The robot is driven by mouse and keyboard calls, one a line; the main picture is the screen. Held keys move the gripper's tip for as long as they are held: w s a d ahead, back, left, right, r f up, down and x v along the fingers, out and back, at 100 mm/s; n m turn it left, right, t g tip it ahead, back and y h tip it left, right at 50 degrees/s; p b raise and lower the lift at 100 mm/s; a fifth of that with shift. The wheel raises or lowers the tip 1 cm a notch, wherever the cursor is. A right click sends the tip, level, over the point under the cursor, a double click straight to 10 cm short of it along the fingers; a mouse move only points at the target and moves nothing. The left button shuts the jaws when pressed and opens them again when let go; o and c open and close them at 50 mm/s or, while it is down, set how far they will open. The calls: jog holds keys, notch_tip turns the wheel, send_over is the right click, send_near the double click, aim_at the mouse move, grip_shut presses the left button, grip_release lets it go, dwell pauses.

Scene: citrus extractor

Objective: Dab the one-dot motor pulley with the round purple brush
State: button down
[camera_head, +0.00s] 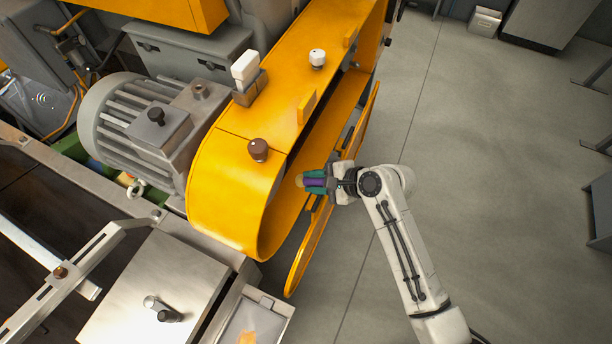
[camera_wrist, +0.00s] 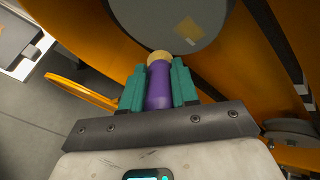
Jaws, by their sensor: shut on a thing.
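My gripper (camera_head: 314,182) is shut on the round purple brush (camera_wrist: 159,88), whose handle lies between its teal fingers. The brush's pale tan tip (camera_wrist: 160,58) points away from the gripper, into the open side of the yellow belt guard (camera_head: 232,185). In the wrist view a large grey disc, seemingly a pulley (camera_wrist: 165,18), lies just beyond the tip. It bears a tan square patch with a small white mark. I see no dot on it, and I cannot tell whether the tip touches it. In the head view the guard hides the disc.
The guard's open yellow cover (camera_head: 305,255) hangs close beside my gripper. A brown knob (camera_head: 258,150) and a white knob (camera_head: 317,57) sit on top of the guard. A ribbed grey motor (camera_head: 130,110) stands to the left. The floor (camera_head: 490,150) to the right is clear.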

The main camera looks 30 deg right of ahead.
jog(key=shift+s+d, duration=0.15)
jog(key=shift+s+d, duration=0.45)
jog(key=shift+s, duration=0.15)
jog(key=shift+s+d, duration=0.4)
jog(key=shift+s, duration=0.2)
